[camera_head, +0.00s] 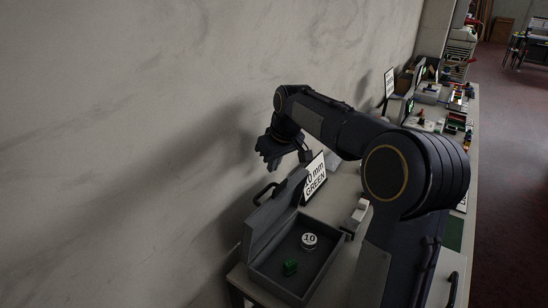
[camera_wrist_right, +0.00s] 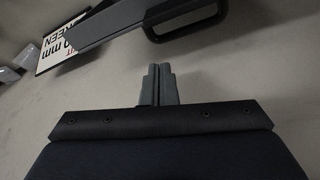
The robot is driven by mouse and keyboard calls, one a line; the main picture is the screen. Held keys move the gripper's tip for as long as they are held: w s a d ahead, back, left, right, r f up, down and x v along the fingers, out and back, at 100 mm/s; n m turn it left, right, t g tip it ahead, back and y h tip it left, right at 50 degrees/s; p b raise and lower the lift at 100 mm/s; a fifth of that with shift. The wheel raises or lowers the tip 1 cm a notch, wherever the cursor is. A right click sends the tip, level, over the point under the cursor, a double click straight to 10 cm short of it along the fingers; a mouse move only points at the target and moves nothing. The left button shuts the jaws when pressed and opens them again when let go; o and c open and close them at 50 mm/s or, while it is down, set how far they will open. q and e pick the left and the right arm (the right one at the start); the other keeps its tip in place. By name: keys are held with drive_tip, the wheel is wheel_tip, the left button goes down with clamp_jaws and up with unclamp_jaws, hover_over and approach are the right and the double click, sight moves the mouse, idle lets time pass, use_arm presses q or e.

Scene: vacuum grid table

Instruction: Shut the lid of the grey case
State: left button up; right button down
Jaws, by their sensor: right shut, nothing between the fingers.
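The grey case (camera_head: 318,284) stands open on the near end of the table in the head view. Its lid (camera_head: 262,228) is raised and leans back towards the wall, with a dark handle (camera_head: 264,192) on its outer side. A round disc marked 10 (camera_head: 309,240) and a green block (camera_head: 290,267) lie inside. My right gripper (camera_head: 270,160) is above the lid on the wall side, shut and empty. In the right wrist view its fingers (camera_wrist_right: 157,72) are together, with the lid edge (camera_wrist_right: 105,32) and handle (camera_wrist_right: 186,22) beyond them, apart from the fingertips. My left gripper is out of view.
A sign reading 10 mm GREEN (camera_head: 315,180) stands just behind the case. A small pale object (camera_head: 358,213) is to the case's right. My right arm covers much of the table. The wall (camera_head: 120,140) runs close along the left side. More equipment stands farther down the table.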

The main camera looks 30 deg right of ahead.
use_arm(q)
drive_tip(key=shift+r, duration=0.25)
use_arm(e)
drive_tip(key=x, duration=0.5)
drive_tip(key=shift+w+f, duration=0.1)
drive_tip(key=shift+f, duration=0.15)
